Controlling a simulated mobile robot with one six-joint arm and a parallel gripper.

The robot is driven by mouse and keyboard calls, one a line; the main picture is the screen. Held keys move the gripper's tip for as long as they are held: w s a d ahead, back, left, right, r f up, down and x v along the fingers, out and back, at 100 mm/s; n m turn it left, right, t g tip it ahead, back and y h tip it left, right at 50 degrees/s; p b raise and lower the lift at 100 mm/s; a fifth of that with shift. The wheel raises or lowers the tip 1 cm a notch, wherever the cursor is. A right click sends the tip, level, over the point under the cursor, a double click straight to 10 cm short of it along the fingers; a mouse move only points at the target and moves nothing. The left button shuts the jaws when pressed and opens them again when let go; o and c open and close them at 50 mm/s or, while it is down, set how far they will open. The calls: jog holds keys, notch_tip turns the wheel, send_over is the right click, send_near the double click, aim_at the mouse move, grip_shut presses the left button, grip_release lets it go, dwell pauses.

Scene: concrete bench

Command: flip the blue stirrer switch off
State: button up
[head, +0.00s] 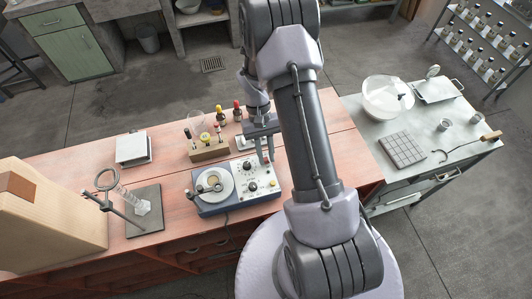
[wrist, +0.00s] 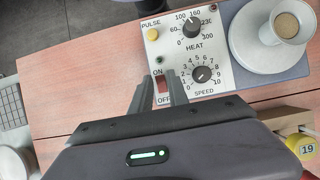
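The stirrer has a blue-grey body (head: 228,207) and a white control panel (head: 261,187) on the bench. In the wrist view the panel (wrist: 216,78) carries a HEAT knob (wrist: 191,25), a SPEED knob (wrist: 202,74) and a small red rocker switch (wrist: 162,85) between ON and OFF labels. I cannot tell which way the rocker is tipped. My gripper (head: 264,160) points down at the panel. In the wrist view its fingertips (wrist: 161,77) are apart, one on each side of the switch, with nothing held. Whether they touch the panel is unclear.
A round dish (head: 213,184) sits on the stirrer's plate. A wooden rack (head: 209,152) with bottles stands behind the stirrer. A ring stand with glassware (head: 136,203) and a white scale (head: 133,149) are to the left. A grey side table (head: 370,118) is at right.

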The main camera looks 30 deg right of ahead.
jog(key=shift+o, duration=0.8)
jog(key=p+v, duration=0.3)
jog(key=v, duration=1.4)
jog(key=shift+r, duration=0.15)
jog(key=shift+w, duration=0.1)
